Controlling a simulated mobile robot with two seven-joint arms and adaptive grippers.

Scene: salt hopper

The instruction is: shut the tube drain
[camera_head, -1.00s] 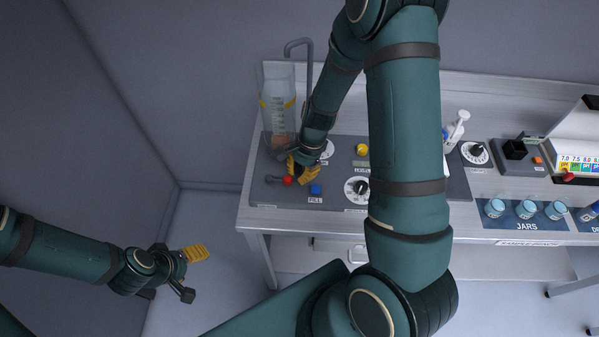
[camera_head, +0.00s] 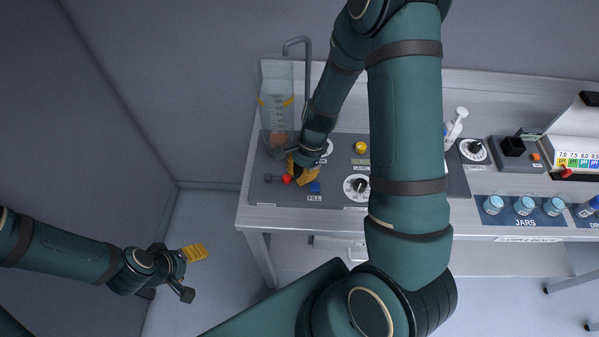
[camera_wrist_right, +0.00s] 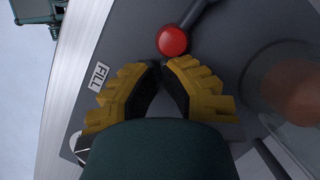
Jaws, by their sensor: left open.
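The clear tube (camera_head: 277,88) stands upright at the left end of the bench, with yellow marks on its sides. In front of it is a short grey lever with a red ball knob (camera_head: 286,179); the knob also shows large in the right wrist view (camera_wrist_right: 173,41). My right gripper (camera_head: 302,175) is low over the panel, just right of the knob. My left gripper (camera_head: 192,273) is open and empty, left of the bench.
A blue button (camera_head: 314,187) marked FILL is close to my right gripper. A yellow button (camera_head: 361,147) and a dial (camera_head: 357,186) lie further right. A grey bent pipe (camera_head: 308,70) rises behind the tube. Jars (camera_head: 524,206) stand at the right.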

